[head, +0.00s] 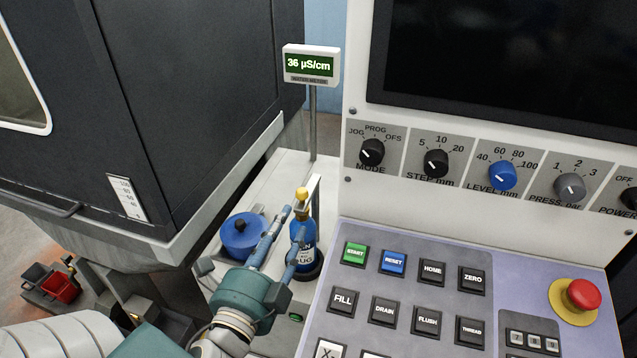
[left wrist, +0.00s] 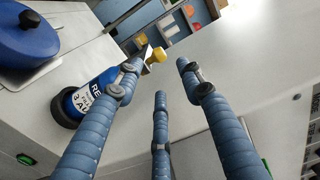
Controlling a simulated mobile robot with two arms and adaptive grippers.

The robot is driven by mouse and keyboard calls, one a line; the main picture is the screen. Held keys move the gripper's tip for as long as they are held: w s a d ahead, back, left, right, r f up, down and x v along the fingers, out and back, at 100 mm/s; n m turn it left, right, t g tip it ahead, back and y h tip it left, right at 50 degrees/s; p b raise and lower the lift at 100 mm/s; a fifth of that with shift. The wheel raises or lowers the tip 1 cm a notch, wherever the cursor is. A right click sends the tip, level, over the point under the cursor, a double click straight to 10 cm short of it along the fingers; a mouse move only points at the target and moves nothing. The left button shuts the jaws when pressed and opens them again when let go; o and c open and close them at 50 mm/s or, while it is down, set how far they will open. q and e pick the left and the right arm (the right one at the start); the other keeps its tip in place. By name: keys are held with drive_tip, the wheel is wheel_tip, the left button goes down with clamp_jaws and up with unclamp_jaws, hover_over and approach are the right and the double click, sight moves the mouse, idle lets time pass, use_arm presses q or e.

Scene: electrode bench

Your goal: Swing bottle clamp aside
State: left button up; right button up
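A dark blue bottle (head: 305,233) with a white-lettered label stands upright on a round dark base beside the control panel. A yellow knob (head: 302,193) shows above it, next to a thin pale upright bracket (head: 315,200); this looks like the clamp, but its arm is mostly hidden. My left gripper (head: 292,218) has its fingers in front of and beside the bottle. In the left wrist view the fingers (left wrist: 160,68) are spread with nothing between them. The yellow knob (left wrist: 158,55) lies just beyond the tips; the bottle (left wrist: 82,100) is partly behind the left finger. My right gripper is not in view.
A blue round lidded container (head: 242,238) stands left of the bottle on the pale bench. A post carries a meter (head: 310,66) reading 36 µS/cm. The button panel (head: 420,270) is close on the right. A dark machine cabinet (head: 170,100) rises at left.

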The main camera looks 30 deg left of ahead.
sight(300, 198)
use_arm(q)
drive_tip(key=x, duration=0.9)
drive_tip(key=shift+a+p, duration=0.15)
drive_tip(key=shift+p, duration=0.25)
drive_tip(key=shift+x, duration=0.8)
drive_tip(key=shift+f, duration=0.1)
drive_tip(key=shift+c, duration=0.5)
clamp_jaws()
